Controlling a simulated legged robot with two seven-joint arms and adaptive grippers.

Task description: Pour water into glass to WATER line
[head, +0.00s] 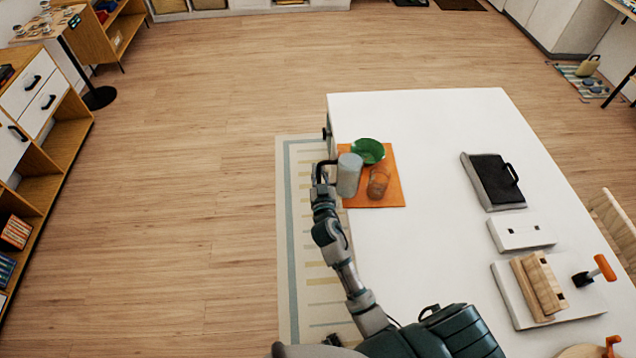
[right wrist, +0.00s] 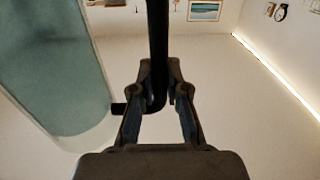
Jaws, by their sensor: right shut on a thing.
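A grey pitcher (head: 349,175) with a dark handle is at the left part of the orange mat (head: 393,198) in the head view. My right gripper (head: 322,173) is shut on the pitcher's handle, on the left side of its body. In the right wrist view, the black handle (right wrist: 157,60) runs between the fingers (right wrist: 159,90), with the pale grey-green body (right wrist: 50,70) at the left. An amber glass (head: 379,181) is just right of the pitcher. Its WATER line and any water level cannot be made out. My left gripper is not in view.
A green bowl (head: 368,151) sits behind the glass on the mat. The white table (head: 430,130) is clear around the mat's right side. Farther right are a black sloped board (head: 493,180), a white block (head: 521,231) and a wooden piece on a white base (head: 538,288).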

